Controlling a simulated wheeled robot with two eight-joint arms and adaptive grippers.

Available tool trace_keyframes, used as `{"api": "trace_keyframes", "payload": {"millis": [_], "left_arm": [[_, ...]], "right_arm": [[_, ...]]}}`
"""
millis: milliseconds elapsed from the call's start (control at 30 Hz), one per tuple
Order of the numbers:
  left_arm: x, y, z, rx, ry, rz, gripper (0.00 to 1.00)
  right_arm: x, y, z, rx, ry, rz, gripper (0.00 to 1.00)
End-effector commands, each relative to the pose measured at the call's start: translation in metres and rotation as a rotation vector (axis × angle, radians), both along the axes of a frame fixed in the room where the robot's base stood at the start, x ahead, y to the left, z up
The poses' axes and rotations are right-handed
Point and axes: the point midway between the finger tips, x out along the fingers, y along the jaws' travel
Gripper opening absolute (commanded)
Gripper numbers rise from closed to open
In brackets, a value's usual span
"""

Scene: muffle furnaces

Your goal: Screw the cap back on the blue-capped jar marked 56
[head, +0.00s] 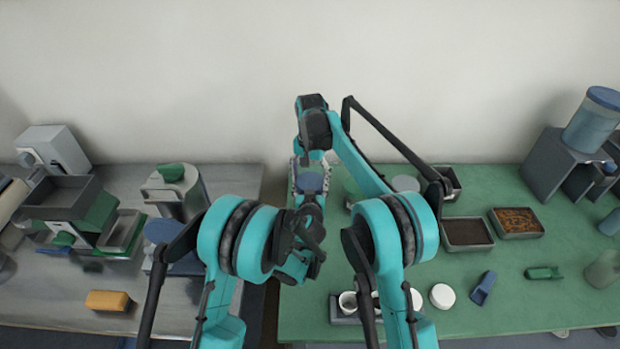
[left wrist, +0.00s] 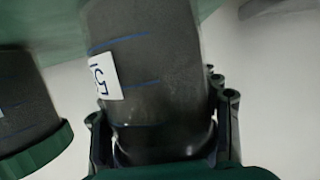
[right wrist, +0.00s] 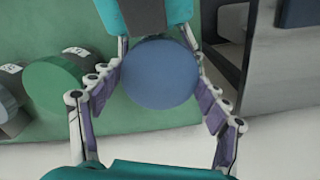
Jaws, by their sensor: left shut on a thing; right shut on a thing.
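The round blue cap (right wrist: 160,72) is seen from above in the right wrist view, between the purple-padded fingers of my right gripper (right wrist: 159,88), which is shut on it. It also shows in the head view (head: 311,182). The grey jar (left wrist: 150,65), with blue lines and a white label partly reading 5, fills the left wrist view. My left gripper (left wrist: 163,112) is shut on it. The jar's mouth end is out of sight, so I cannot tell whether cap and jar touch or how far the threads engage.
A green-capped jar (left wrist: 38,148) stands close beside the held jar; it also shows in the right wrist view (right wrist: 62,88). Trays of dark (head: 467,232) and brown (head: 516,221) material lie on the green bench (head: 400,310). A grey bench (head: 50,300) with equipment is at left.

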Motion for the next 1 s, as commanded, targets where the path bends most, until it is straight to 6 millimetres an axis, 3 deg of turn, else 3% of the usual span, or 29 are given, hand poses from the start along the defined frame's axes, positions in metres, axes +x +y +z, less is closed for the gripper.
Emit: {"api": "trace_keyframes", "payload": {"millis": [267,400,1000], "left_arm": [[0.000,0.000,0.000,0.000,0.000,0.000,0.03],[0.000,0.000,0.000,0.000,0.000,0.000,0.03],[0.000,0.000,0.000,0.000,0.000,0.000,0.03]], "right_arm": [[0.000,0.000,-0.002,0.000,0.000,0.000,0.59],[0.000,0.000,-0.005,0.000,0.000,0.000,0.48],[0.000,0.000,-0.017,0.000,0.001,0.001,0.48]]}}
